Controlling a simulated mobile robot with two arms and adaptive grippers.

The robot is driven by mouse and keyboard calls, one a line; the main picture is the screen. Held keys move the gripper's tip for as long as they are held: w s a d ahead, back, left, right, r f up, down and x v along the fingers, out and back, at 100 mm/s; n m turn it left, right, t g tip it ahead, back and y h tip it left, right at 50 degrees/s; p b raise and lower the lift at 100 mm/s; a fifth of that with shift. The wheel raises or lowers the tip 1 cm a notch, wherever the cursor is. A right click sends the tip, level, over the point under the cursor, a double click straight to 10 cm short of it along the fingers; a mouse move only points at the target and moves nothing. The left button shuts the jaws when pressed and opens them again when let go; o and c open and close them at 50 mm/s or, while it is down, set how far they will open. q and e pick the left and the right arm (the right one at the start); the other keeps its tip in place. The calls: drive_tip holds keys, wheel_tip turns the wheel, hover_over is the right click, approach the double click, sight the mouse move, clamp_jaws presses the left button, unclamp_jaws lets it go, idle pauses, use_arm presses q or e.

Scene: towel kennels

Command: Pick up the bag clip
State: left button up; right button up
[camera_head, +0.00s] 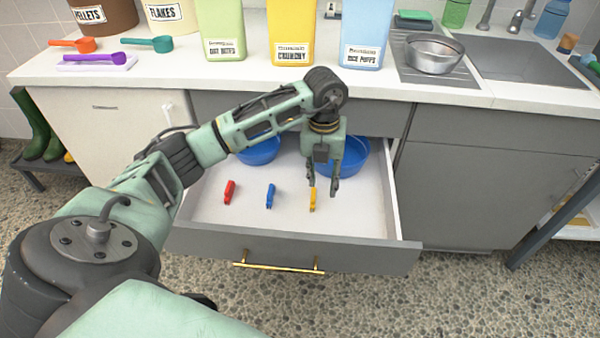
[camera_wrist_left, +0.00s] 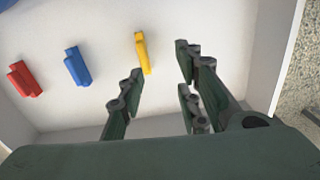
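Three bag clips lie apart in a row on the white floor of the open drawer (camera_head: 265,222): a red clip (camera_head: 229,192), a blue clip (camera_head: 270,195) and a yellow clip (camera_head: 312,200). My left gripper (camera_head: 322,186) points down over the drawer, by the yellow clip. In the left wrist view its fingers (camera_wrist_left: 158,95) are spread with nothing between them. The yellow clip (camera_wrist_left: 142,53) lies beyond the fingertips there, with the blue clip (camera_wrist_left: 77,66) and red clip (camera_wrist_left: 23,79) to its left. My right gripper is not in view.
Two blue bowls (camera_head: 259,150) (camera_head: 345,158) sit at the back of the drawer. The drawer front with its gold handle (camera_head: 278,267) stands out from the counter. Tall containers (camera_head: 291,30), scoops (camera_head: 97,58) and a metal bowl (camera_head: 433,53) stand on the counter above.

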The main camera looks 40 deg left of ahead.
sight(313, 193)
use_arm(q)
drive_tip(key=shift+s+a+f+n, duration=0.1)
drive_tip(key=shift+s+a+n, duration=0.1)
drive_tip(key=shift+a, duration=0.3)
drive_tip(key=shift+s+a+f+n, duration=0.1)
drive_tip(key=shift+s+a+n, duration=0.1)
drive_tip(key=shift+a, duration=0.25)
drive_tip(key=shift+a+f, duration=0.2)
drive_tip(key=shift+f, duration=0.65)
wheel_tip(313, 193, down, 6)
drive_tip(key=shift+w+r+b, duration=0.1)
drive_tip(key=shift+w+b, duration=0.05)
drive_tip(key=shift+b, duration=0.3)
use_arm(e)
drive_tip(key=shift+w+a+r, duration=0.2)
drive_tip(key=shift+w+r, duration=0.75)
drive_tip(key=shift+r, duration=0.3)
use_arm(q)
drive_tip(key=shift+c, duration=0.6)
drive_tip(key=shift+r, duration=0.1)
clamp_jaws()
